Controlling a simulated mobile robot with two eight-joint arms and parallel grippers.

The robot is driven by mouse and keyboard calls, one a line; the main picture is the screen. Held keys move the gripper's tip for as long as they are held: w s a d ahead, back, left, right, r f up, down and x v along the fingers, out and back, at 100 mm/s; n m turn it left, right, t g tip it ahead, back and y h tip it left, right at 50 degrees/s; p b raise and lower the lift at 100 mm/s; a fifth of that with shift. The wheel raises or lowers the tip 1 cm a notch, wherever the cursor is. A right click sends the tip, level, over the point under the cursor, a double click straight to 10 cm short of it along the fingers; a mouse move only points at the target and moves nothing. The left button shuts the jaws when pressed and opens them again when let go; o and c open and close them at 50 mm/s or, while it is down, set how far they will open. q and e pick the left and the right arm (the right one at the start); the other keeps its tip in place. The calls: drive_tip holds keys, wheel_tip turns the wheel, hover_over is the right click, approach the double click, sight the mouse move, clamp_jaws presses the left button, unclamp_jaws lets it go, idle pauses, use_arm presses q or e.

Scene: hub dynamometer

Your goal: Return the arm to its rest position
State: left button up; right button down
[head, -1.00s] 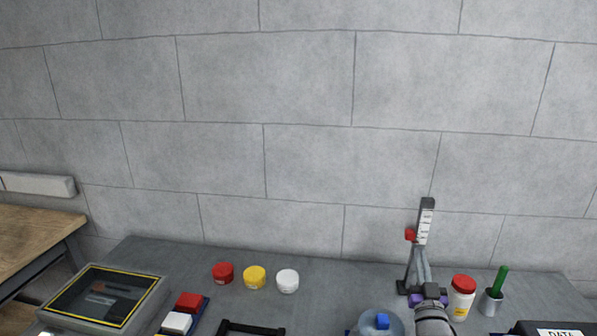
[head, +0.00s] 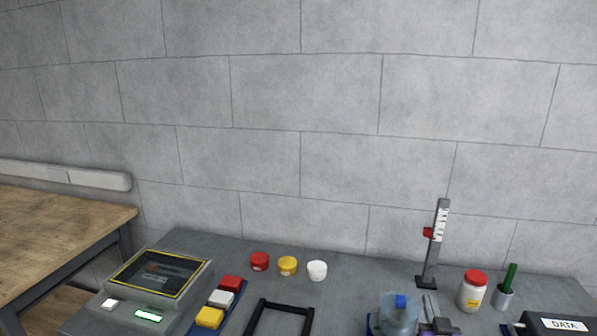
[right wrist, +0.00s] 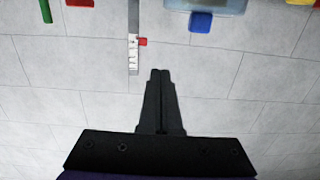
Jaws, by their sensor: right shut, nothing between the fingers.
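My right gripper (head: 430,304) shows at the bottom right of the head view, low in front of the bench, between a clear container with a blue cap (head: 400,302) and the white jar with a red lid (head: 472,291). In the right wrist view its black fingers (right wrist: 160,72) are together with nothing between them. That view looks upside down, toward the wall. My left gripper is not in view.
An upright scale (head: 437,240) with a red slider stands behind the right gripper. A cup (head: 503,297) with a green handle and a DATA box (head: 553,325) are to the right. A display unit (head: 155,280), coloured blocks and several small jars are further left.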

drive_tip(key=s+a+f+g+y+p, duration=0.1)
drive_tip(key=s+a+f+g, duration=0.2)
drive_tip(key=s, duration=0.6)
drive_tip(key=s+a+f+n+g+y+p, duration=0.1)
drive_tip(key=s+a+f+g, duration=0.3)
drive_tip(key=s, duration=0.6)
drive_tip(key=s+a+f+n+g+y+p, duration=0.1)
drive_tip(key=s+a+f+g, duration=0.2)
drive_tip(key=s, duration=0.7)
drive_tip(key=a+g, duration=0.1)
drive_tip(key=a, duration=0.1)
drive_tip(key=shift+a+f+y+p, duration=0.3)
drive_tip(key=shift+a+f, duration=0.05)
